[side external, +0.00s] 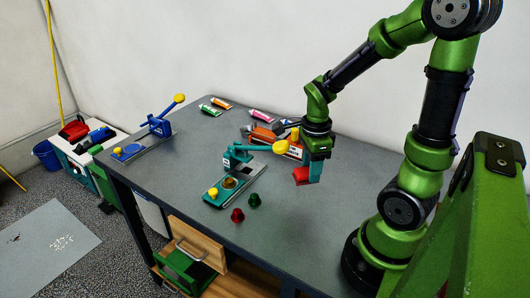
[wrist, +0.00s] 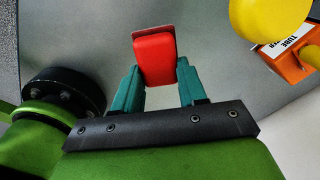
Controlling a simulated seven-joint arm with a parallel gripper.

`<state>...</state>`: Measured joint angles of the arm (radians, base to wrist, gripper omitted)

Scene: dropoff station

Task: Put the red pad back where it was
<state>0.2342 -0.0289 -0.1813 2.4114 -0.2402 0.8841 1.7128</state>
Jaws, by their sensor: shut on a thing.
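My gripper (wrist: 156,84) is shut on the red pad (wrist: 155,58), which sits between its two teal fingers in the wrist view. In the side external view, my gripper (side external: 314,172) points down at the right part of the grey table (side external: 310,225), with the red pad (side external: 301,175) at its tip. The pad looks a little above the table or close to it; I cannot tell whether it touches. A teal press-like device (side external: 236,180) with a yellow knob stands to the left of the pad.
A red piece (side external: 237,215) and a dark green piece (side external: 254,200) stand in front of the teal device. An orange box marked TUBE (wrist: 290,55) is behind my gripper. A blue press (side external: 155,130) stands at the far left. Several tubes (side external: 262,115) lie at the back. The front right tabletop is clear.

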